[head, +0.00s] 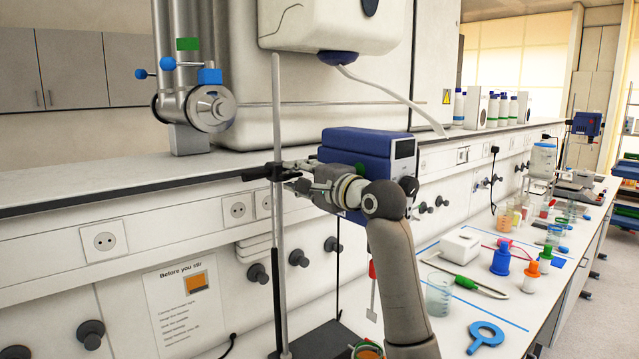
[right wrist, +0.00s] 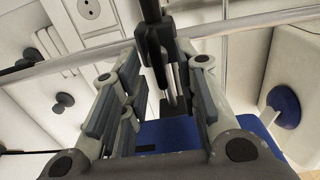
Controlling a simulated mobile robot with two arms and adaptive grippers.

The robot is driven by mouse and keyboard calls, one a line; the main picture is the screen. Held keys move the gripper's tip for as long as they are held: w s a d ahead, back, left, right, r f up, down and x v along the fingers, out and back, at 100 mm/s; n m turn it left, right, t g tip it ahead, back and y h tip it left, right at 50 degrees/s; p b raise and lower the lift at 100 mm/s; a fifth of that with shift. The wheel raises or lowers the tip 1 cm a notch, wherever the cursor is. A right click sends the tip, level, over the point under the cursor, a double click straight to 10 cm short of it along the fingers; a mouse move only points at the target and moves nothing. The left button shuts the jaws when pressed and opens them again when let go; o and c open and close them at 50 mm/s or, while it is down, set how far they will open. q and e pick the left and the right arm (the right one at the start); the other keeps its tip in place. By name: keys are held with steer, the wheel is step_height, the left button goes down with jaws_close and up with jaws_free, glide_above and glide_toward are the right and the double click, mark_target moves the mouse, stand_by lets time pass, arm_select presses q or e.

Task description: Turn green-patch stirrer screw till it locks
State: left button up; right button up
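The blue stirrer (head: 357,143) is held beside an upright metal stand rod (head: 277,110) by a black clamp (head: 262,171). My right gripper (head: 297,185) reaches in towards the clamp from the right. In the right wrist view its two fingers (right wrist: 163,85) are spread, with black clamp parts (right wrist: 154,40) ahead and between them. Whether a finger touches the screw cannot be told. The screw itself is not clearly seen. My left gripper is out of view.
A second green patch (head: 187,44) is on the steel pipework at the upper left. The dark stand base (head: 325,341) is below.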

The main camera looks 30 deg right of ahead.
steer(key=s+d, duration=0.1)
steer(key=s, duration=0.9)
steer(key=shift+s+d, duration=0.3)
